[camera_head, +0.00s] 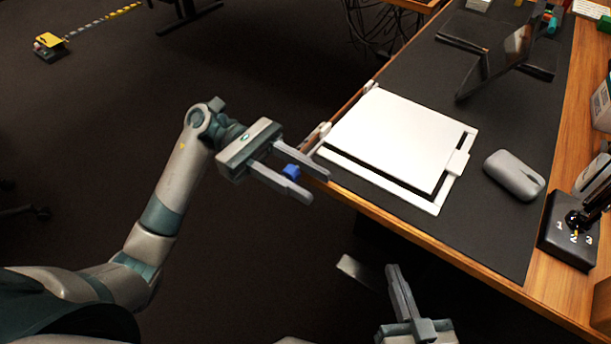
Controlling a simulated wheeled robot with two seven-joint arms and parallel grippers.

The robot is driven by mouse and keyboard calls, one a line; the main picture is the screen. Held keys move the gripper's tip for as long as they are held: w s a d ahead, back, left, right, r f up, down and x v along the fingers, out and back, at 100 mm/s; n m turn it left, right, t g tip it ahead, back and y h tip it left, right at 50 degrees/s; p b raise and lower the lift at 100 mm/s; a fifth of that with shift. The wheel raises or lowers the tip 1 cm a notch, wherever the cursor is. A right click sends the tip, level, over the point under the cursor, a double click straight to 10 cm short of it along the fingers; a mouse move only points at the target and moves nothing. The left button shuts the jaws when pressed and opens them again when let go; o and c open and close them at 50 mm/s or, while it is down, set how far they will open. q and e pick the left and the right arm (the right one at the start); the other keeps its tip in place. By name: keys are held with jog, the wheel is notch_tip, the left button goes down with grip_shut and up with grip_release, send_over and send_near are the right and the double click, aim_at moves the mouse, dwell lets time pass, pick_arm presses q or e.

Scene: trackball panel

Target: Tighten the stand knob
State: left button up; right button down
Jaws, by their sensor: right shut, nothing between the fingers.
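A small blue knob (291,170) shows between the two fingers of my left gripper (316,185), just off the left edge of the desk. The fingers stand apart on either side of it; contact with the knob cannot be made out. What the knob is mounted on is hidden. A white flat stand or panel (392,140) lies on the dark desk mat to the right of the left gripper, with small white fittings (320,137) at its left side. My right gripper (393,270) is shut and empty, low in front of the desk at the bottom of the view.
A grey mouse (514,175) lies right of the white panel. A black box with a stick and numbers (570,232) is at the desk's right. A tilted dark screen (497,62) stands at the back. Open floor (80,150) lies left of the desk.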

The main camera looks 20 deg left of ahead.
pick_arm(q)
jog(key=shift+d, duration=0.15)
grip_shut()
jog(key=shift+f, duration=0.1)
